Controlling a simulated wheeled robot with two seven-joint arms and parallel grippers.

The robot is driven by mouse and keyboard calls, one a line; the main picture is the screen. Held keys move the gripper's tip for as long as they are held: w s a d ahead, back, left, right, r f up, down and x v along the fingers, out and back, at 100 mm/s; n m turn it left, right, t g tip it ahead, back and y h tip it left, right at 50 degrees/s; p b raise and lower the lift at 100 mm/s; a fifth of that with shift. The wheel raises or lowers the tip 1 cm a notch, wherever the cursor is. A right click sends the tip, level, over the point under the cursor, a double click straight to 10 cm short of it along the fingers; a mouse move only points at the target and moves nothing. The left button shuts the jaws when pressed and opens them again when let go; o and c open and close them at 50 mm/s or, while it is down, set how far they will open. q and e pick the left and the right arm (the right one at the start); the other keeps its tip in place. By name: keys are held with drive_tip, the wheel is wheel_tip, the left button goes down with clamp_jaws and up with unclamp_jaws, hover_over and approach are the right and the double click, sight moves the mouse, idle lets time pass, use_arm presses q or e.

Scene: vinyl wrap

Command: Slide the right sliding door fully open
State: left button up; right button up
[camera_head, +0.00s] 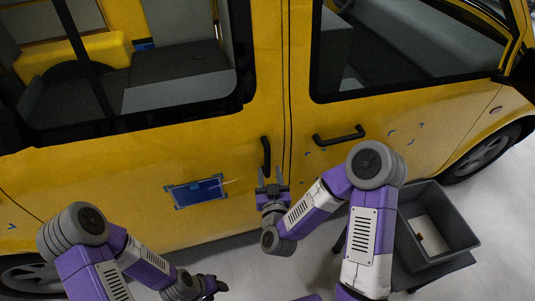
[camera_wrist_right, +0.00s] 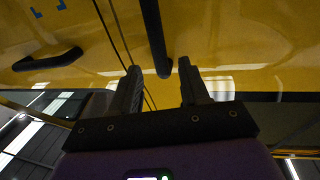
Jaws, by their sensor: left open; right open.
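The yellow sliding door (camera_head: 140,185) of the van is on the left side of the head view, and its front edge meets the front door at a narrow seam, so it looks shut. Its black upright handle (camera_head: 266,155) is near that edge. In the right wrist view the handle (camera_wrist_right: 152,35) comes down from the top, and its lower end appears between my fingertips. My right gripper (camera_head: 270,178) is open just below the handle; it also shows in the right wrist view (camera_wrist_right: 160,75). I cannot tell whether it touches. My left gripper (camera_head: 215,285) is open and empty, low and away from the door.
The front door (camera_head: 400,125) has a black horizontal handle (camera_head: 340,136), right of the seam. A blue panel (camera_head: 198,191) is on the sliding door, left of its handle. A grey bin (camera_head: 408,240) stands on a dark stand at the right. Pale floor lies below the van.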

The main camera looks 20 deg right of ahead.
sight(268, 159)
drive_tip(key=w, duration=0.2)
drive_tip(key=w+d, duration=0.1)
drive_tip(key=w, duration=0.4)
drive_tip(key=shift+w+d+r, duration=0.1)
drive_tip(key=shift+w+d, duration=0.05)
clamp_jaws()
